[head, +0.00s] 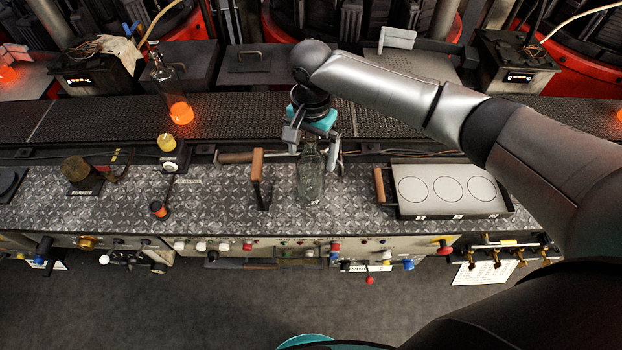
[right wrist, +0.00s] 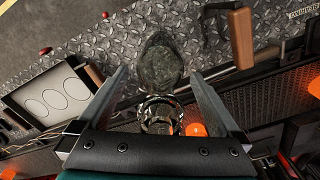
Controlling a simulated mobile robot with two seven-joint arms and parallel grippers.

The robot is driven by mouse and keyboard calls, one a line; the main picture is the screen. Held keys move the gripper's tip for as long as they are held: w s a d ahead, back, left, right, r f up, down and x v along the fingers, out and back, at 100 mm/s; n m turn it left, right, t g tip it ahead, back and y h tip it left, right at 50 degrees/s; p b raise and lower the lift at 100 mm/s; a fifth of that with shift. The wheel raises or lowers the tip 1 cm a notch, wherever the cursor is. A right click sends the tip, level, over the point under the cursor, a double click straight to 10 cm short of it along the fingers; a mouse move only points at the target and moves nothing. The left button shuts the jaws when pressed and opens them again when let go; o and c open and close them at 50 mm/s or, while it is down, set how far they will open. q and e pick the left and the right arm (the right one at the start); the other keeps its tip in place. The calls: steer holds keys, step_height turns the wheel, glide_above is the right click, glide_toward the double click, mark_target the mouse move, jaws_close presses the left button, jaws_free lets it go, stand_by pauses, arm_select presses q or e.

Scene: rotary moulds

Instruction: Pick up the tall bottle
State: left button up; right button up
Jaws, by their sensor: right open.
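The tall bottle (head: 311,178) is clear, slightly greenish glass and stands on the diamond-plate bench top in the head view. In the right wrist view its neck ring and dark body (right wrist: 160,70) lie between the two fingers. My right gripper (head: 312,160) is open, with its fingers on either side of the bottle's upper part. The right wrist view shows a gap between the fingers (right wrist: 160,95) and the glass. I cannot tell whether either finger touches it. My left gripper is not in view.
A tray with three circles (head: 405,210) stands right of the bottle. A wooden-handled tool (head: 257,168) stands close to its left. A glowing orange bottle (head: 180,110) is on the dark conveyor (head: 100,120) behind. Knobs and levers line the bench's front edge.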

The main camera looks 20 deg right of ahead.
steer(key=shift+f, duration=0.1)
steer(key=shift+c, duration=0.4)
jaws_close()
stand_by(0.3)
